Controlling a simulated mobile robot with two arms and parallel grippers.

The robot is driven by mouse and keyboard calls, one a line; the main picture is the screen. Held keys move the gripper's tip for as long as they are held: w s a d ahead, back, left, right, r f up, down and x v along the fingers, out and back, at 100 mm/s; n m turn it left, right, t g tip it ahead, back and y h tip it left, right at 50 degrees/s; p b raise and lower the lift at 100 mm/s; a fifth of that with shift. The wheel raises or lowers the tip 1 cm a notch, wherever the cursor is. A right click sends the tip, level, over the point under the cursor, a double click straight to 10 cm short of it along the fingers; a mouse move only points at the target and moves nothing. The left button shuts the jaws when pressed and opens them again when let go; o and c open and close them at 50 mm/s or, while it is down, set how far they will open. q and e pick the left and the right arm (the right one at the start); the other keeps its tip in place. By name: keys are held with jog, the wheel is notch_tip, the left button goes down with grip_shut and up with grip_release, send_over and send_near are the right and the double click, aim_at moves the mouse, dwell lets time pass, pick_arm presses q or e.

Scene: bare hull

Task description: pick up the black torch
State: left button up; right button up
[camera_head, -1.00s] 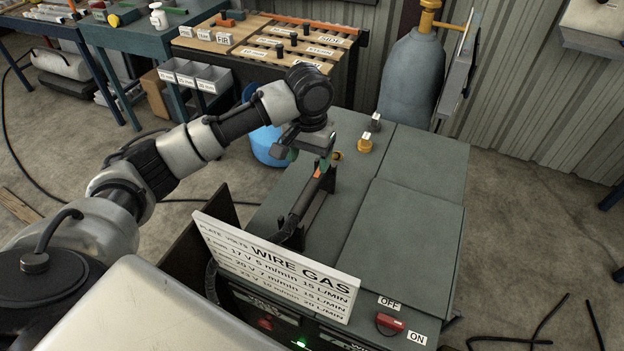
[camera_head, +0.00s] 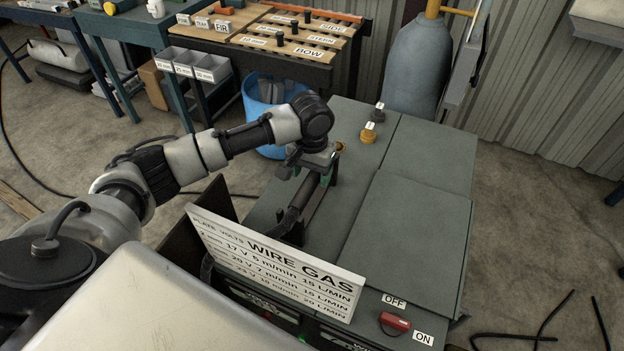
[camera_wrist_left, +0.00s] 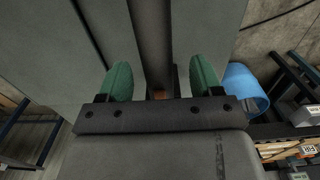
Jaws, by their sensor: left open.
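The black torch (camera_head: 298,203) lies in a dark holder on top of the grey welding machine (camera_head: 390,215), its far end hidden under my left gripper (camera_head: 309,178) in the head view. In the left wrist view the torch (camera_wrist_left: 152,40) runs as a dark bar between the two green fingers of my left gripper (camera_wrist_left: 161,80). The gripper is open, with a finger on each side of the torch and gaps visible. A bit of orange shows close to the gripper's palm. My right gripper is not in view.
A white settings sign (camera_head: 275,262) stands at the machine's near edge. Brass fitting (camera_head: 368,133) and a dark fitting (camera_head: 380,112) stand beyond the torch. A gas cylinder (camera_head: 415,70) stands behind. A blue bin (camera_head: 262,95) stands at the left. The machine's right top is clear.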

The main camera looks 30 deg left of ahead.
aim_at(312, 176)
pick_arm(q)
jog(key=shift+s+d+f+p, duration=0.15)
jog(key=shift+f+p, duration=0.15)
jog(key=shift+f, duration=1.75)
grip_shut()
jog(key=shift+r, duration=0.2)
notch_tip(312, 176, up, 10)
jog(key=shift+f+b, duration=0.1)
jog(key=shift+b, duration=0.5)
